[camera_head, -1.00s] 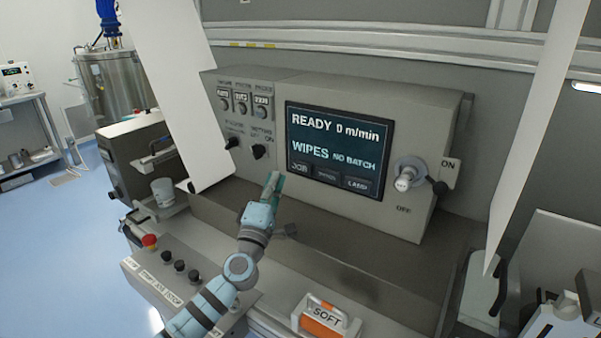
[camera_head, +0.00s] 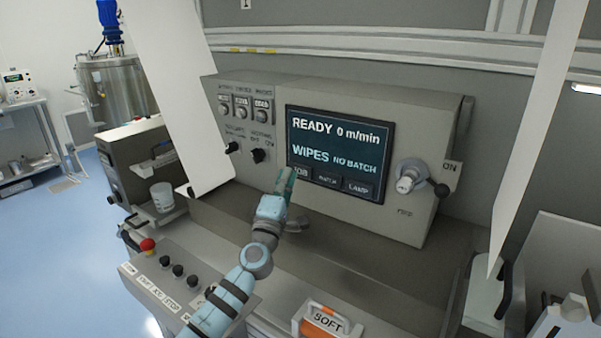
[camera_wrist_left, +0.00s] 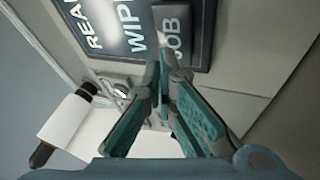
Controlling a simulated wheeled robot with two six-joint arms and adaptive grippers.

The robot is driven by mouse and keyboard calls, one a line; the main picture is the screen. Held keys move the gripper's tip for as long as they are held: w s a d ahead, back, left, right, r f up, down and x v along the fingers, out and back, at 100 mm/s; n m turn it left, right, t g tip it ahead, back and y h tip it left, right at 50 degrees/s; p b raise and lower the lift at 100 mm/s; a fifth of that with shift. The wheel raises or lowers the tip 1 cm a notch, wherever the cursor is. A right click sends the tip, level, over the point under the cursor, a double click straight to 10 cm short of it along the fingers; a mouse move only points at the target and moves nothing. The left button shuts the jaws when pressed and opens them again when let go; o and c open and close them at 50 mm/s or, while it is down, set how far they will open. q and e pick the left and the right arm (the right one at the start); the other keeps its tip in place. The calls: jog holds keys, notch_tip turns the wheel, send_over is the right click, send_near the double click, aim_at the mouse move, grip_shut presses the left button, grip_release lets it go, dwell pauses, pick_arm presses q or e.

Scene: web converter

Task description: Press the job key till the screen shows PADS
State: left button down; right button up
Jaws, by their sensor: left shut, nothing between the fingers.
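The screen (camera_head: 338,148) on the grey panel reads READY 0 m/min, WIPES and NO BATCH. The job key (camera_head: 301,172) is at its lower left, partly covered by my left gripper in the head view. My left gripper (camera_head: 286,176) is shut and empty, its tips at or just in front of the job key. In the left wrist view the fingertips (camera_wrist_left: 164,60) overlap the edge of the JOB key (camera_wrist_left: 175,32). I cannot tell whether they touch it. My right gripper is not in view.
A batch key (camera_head: 327,179) and a lamp key (camera_head: 357,187) sit right of the job key. A rotary switch (camera_head: 408,178) is on the panel's right, knobs (camera_head: 258,156) on its left. An orange SOFT block (camera_head: 326,320) lies in front. A white web (camera_head: 180,95) hangs at left.

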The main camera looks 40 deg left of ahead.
pick_arm(q)
jog(key=shift+w, duration=0.15)
dwell(0.8)
jog(key=shift+w, duration=0.3)
jog(key=shift+w, duration=0.5)
dwell(0.7)
jog(key=shift+s+p, duration=0.45)
jog(key=shift+s, duration=0.5)
jog(key=s+p, duration=0.2)
jog(key=s, duration=0.3)
